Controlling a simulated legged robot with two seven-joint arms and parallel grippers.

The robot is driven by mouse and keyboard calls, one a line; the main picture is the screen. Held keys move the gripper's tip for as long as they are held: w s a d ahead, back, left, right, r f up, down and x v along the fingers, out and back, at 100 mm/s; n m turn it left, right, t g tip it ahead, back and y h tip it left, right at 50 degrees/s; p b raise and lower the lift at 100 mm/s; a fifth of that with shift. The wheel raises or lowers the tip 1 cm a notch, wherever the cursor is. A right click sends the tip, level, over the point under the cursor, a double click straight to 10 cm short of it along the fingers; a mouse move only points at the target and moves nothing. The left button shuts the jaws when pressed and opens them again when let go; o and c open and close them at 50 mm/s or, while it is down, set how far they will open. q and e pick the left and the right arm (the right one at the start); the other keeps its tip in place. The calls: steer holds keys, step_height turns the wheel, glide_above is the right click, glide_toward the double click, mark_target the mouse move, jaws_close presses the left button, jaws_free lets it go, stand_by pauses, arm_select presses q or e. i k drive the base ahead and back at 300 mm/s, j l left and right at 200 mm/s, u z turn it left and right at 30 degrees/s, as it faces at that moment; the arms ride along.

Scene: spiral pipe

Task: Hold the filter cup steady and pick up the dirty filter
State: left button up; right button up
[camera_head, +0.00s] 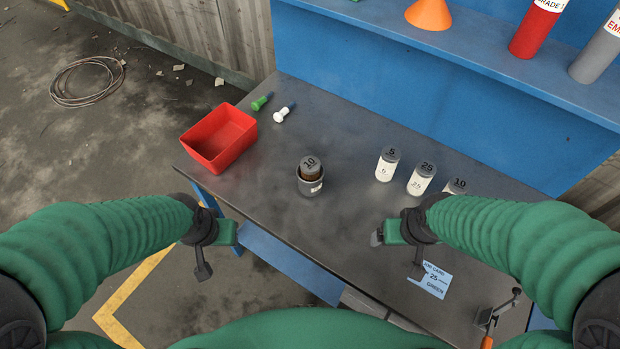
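The filter cup (309,187) is a small dark grey cup standing upright on the dark table near its middle. The dirty filter (311,169) stands in it, brownish with a dark cap marked 10, its top above the rim. My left gripper (214,251) is off the table's left front edge, left of and nearer than the cup, apart from it. My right gripper (400,252) is over the table, right of and nearer than the cup, also apart from it. Neither gripper shows anything held. Their finger gaps cannot be made out from this angle.
A red bin (219,137) sits at the table's left, beside a green bolt-like piece (262,101) and a white one (284,113). Several pale filters (421,180) stand at right. A blue card (432,281) and a clamp (497,317) lie nearer. A blue shelf (460,50) runs behind.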

mark_target(310, 165)
steer(key=j+z, duration=0.35)
steer(key=j, duration=0.15)
steer(key=j+z, duration=0.4)
steer(key=j, duration=0.15)
steer(key=j+z, duration=0.35)
steer(key=j, duration=0.2)
